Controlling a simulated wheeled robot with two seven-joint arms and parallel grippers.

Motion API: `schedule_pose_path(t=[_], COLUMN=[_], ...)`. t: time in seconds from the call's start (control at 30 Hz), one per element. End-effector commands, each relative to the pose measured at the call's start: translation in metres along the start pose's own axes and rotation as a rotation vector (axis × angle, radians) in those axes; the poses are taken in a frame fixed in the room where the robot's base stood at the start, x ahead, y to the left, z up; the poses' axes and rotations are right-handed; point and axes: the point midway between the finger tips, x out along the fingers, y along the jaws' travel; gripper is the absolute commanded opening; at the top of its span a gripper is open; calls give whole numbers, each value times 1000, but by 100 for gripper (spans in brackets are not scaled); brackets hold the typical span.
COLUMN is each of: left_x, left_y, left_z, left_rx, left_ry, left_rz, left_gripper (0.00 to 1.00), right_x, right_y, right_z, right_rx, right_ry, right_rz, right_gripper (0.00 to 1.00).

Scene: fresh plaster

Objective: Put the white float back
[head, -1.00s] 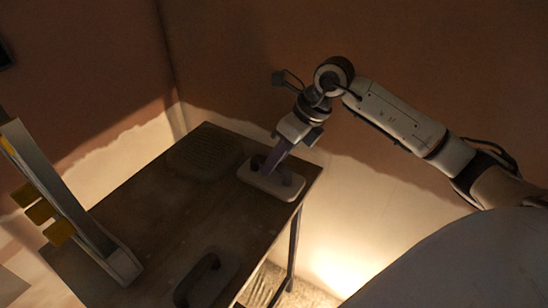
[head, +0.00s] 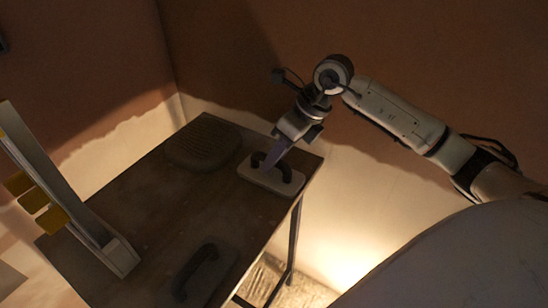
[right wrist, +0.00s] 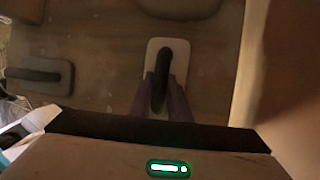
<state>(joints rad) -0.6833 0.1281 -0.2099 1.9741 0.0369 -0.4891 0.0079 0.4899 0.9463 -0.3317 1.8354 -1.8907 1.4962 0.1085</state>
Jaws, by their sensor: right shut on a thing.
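The white float (head: 259,177) is a pale rounded plate with a dark handle, at the far right corner of the brown table (head: 130,205). It lies flat on the tabletop or very close to it; I cannot tell which. My right gripper (head: 273,162) comes down from above, its purple fingers shut on the handle. In the right wrist view the fingers (right wrist: 165,98) straddle the dark handle, and the pale plate of the float (right wrist: 153,52) shows around it. My left gripper is not in view.
A grey float (head: 215,276) with a dark handle lies at the table's near side. A dark ribbed rounded thing (head: 203,143) lies at the back corner. A pale upright bar (head: 75,195) with yellow pieces stands at the left. The table's middle is clear. Walls stand close behind.

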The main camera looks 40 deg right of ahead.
Motion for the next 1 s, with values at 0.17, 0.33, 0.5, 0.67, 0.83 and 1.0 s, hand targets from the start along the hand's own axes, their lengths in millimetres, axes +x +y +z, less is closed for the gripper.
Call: schedule_pose_path(t=[0.17, 0.33, 0.5, 0.67, 0.83, 1.0], left_x=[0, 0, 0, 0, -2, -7], left_y=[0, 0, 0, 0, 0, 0], left_z=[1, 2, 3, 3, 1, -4], left_rx=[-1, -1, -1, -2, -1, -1], left_ry=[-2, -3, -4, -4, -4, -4], left_rz=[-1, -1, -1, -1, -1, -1], left_gripper=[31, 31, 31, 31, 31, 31], right_x=[0, 0, 0, 1, -2, -16], right_y=[0, 0, 0, 0, 0, 0], right_z=[0, 0, 0, 0, 0, 1], right_rx=[0, 0, 0, 0, 0, 0], right_ry=[-1, -1, -1, 1, 0, 0], right_rz=[0, 0, 0, 0, 0, -1], right_gripper=[0, 35, 38, 38, 38, 38])
